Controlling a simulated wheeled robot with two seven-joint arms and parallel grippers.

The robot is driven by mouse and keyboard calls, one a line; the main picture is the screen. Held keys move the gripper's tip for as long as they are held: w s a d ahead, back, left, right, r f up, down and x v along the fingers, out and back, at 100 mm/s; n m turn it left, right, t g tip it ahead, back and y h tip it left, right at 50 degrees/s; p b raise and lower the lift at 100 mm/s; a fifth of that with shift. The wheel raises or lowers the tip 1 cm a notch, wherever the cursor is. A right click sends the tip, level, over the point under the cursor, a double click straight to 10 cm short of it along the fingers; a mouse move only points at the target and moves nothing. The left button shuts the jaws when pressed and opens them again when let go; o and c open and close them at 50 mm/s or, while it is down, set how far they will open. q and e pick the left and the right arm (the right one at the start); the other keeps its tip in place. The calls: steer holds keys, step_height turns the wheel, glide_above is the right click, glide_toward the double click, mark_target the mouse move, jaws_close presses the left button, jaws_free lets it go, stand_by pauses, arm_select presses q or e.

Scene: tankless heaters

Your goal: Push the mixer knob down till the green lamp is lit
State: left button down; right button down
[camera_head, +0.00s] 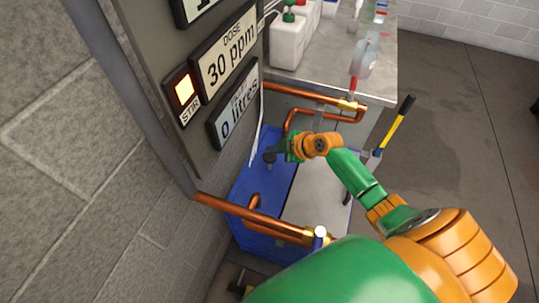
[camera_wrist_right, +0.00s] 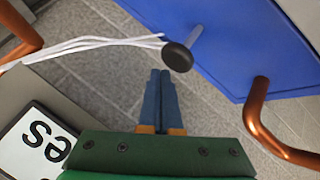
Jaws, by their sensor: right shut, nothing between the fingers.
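The mixer knob is a round black cap on a thin grey rod. In the right wrist view the knob (camera_wrist_right: 177,57) is just beyond my fingertips and slightly right; contact cannot be told. In the head view the knob (camera_head: 269,157) shows small and dark above the blue box. My right gripper (camera_head: 279,152) is beside it; its blue fingers (camera_wrist_right: 160,75) are together with nothing between them. The lamp marked STIR (camera_head: 184,90) glows amber on the grey panel. No green lamp light shows. My left gripper is not in view.
Copper pipes (camera_head: 250,216) run below and behind the gripper. The blue box (camera_head: 245,195) lies under the knob; it fills the upper right of the wrist view (camera_wrist_right: 225,40). White cables (camera_wrist_right: 90,42) pass near the knob. A bench (camera_head: 325,75) with bottles stands behind.

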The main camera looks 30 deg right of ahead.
mark_target(273, 161)
stand_by(0.4)
steer(key=shift+f+b, duration=0.4)
steer(key=shift+b, duration=0.05)
steer(key=shift+s+f+b, duration=0.1)
steer(key=shift+f+b, duration=2.45)
steer(key=shift+f, duration=0.1)
stand_by(1.8)
steer(key=shift+r, duration=0.1)
steer(key=shift+r+p, duration=2.65)
steer(key=shift+r, duration=0.25)
step_height(273, 161, up, 5)
steer(key=p, duration=0.4)
steer(key=shift+r+p, duration=0.15)
steer(key=shift+p, duration=0.2)
